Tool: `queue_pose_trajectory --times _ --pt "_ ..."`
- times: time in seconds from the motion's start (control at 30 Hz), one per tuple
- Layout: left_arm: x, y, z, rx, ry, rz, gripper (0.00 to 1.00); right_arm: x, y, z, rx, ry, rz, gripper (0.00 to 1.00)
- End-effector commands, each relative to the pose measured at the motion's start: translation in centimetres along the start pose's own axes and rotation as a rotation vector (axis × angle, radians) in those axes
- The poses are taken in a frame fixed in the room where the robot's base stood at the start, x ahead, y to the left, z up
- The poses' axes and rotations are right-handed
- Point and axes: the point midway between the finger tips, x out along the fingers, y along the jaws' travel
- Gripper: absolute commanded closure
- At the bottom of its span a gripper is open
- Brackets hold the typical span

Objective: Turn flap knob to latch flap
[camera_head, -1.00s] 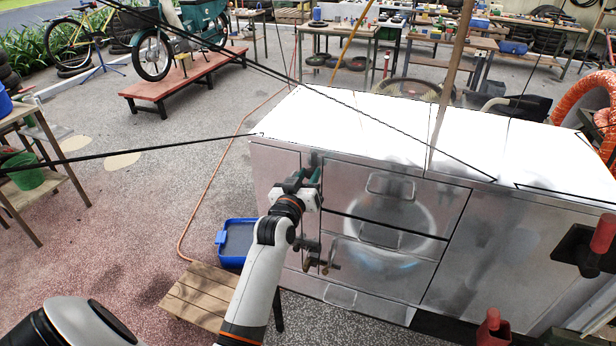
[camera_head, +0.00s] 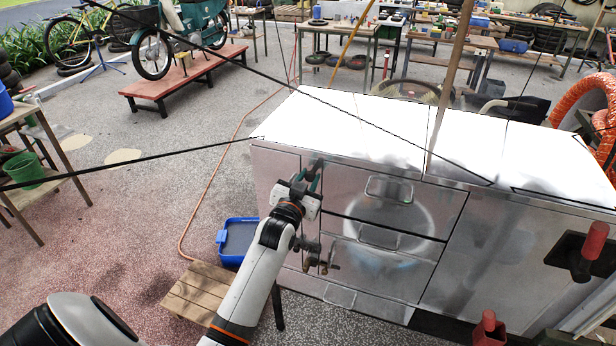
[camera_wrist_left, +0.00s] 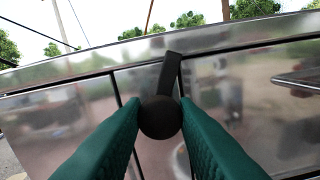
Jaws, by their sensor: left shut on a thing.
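The flap knob (camera_wrist_left: 161,117) is dark and round, with a flat dark bar (camera_wrist_left: 171,72) reaching up and slightly right from it in the left wrist view. The bar lies across the seam near the top of the metal cart front. My left gripper (camera_wrist_left: 161,118) has its green fingers on both sides of the knob, shut on it. In the head view my left gripper (camera_head: 309,182) is at the upper left of the cart front, beside the flap panel (camera_head: 275,178). The gripper hides most of the knob there. My right gripper is not in view.
The cart (camera_head: 455,250) has a bright flat top and drawers with handles (camera_head: 389,188) right of the knob. Brass valve fittings (camera_head: 322,262) stick out below my wrist. A blue tray (camera_head: 237,240) and a wooden stool (camera_head: 203,294) stand left of the cart.

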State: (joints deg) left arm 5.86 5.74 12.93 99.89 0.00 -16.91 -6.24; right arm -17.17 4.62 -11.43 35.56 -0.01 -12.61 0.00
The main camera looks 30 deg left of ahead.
Motion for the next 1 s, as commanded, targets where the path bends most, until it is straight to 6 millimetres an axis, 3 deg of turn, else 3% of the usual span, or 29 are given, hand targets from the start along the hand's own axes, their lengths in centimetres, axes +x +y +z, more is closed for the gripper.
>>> queue_pose_trajectory --times 1.0 --pt "0.0 -0.1 0.0 0.932 0.000 0.000 0.96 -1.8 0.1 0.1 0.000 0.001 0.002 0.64"
